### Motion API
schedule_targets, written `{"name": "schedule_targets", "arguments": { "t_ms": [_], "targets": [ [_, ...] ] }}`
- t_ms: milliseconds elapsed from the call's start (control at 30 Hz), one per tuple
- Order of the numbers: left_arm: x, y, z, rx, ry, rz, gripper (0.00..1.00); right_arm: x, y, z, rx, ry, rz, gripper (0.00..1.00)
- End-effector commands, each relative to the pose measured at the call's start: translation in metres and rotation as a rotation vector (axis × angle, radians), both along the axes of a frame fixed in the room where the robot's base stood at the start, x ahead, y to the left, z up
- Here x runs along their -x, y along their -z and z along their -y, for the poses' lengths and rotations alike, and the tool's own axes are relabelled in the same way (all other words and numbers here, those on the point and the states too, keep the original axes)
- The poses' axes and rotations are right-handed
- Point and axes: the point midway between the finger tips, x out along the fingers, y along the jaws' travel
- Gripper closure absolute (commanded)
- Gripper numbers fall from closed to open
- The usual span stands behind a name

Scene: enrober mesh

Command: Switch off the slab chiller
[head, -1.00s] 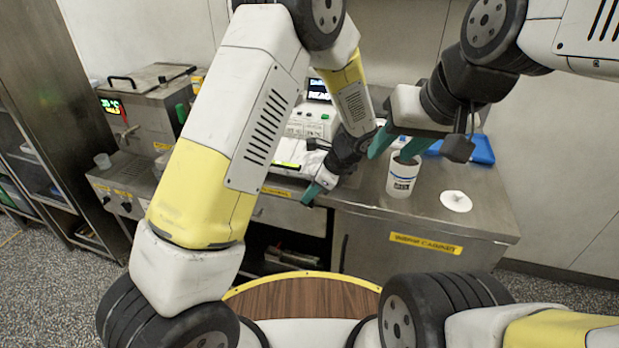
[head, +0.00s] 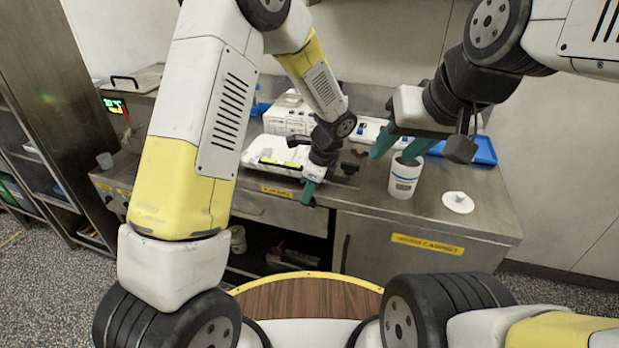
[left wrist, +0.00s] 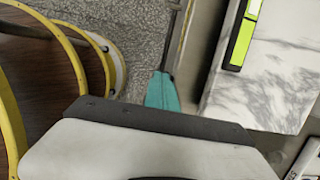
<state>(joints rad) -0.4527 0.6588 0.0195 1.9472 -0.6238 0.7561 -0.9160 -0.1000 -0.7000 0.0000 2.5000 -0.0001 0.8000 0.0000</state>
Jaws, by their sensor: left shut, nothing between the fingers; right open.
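A pale marble slab (head: 275,154) lies on the steel counter left of my left gripper, with a yellow-green strip on it. The slab also shows in the left wrist view (left wrist: 270,70). A white machine (head: 288,117) stands behind it, partly covered by my left arm. I cannot tell which part is the slab chiller's switch. My left gripper (head: 308,194) is shut and empty, pointing down at the counter's front edge; its teal fingers show in the left wrist view (left wrist: 160,92). My right gripper (head: 399,150) is open above a white tub.
The white tub (head: 403,182) and a round white lid (head: 457,202) stand at the counter's right. A blue tray (head: 484,150) and a white strip with coloured switches (head: 368,130) lie behind. A steel unit with a lit display (head: 115,106) is at left.

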Motion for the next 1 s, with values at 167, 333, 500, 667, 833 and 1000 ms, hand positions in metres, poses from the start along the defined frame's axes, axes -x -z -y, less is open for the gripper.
{"name": "schedule_targets", "arguments": {
  "t_ms": [167,333,500,667,833,1000],
  "targets": [
    [-0.003,0.001,-0.01,0.146,-0.012,-0.046,1.0,0.0,0.0,0.0,0.0,0.0,0.0,0.57],
    [-0.005,0.003,-0.016,0.298,-0.013,-0.095,1.0,0.0,0.0,0.0,0.0,0.0,0.0,0.57],
    [-0.007,0.005,-0.02,0.446,-0.011,-0.143,1.0,0.0,0.0,0.0,0.0,0.0,0.0,0.57],
    [-0.007,0.008,-0.023,0.568,-0.01,-0.183,1.0,0.0,0.0,0.0,0.0,0.0,0.0,0.57],
    [-0.008,0.011,-0.026,0.672,-0.007,-0.217,1.0,0.0,0.0,0.0,0.0,0.0,0.0,0.57],
    [-0.008,0.01,-0.024,0.665,0.001,-0.216,1.0,0.0,0.0,0.0,0.0,0.0,0.0,0.57]
  ]
}}
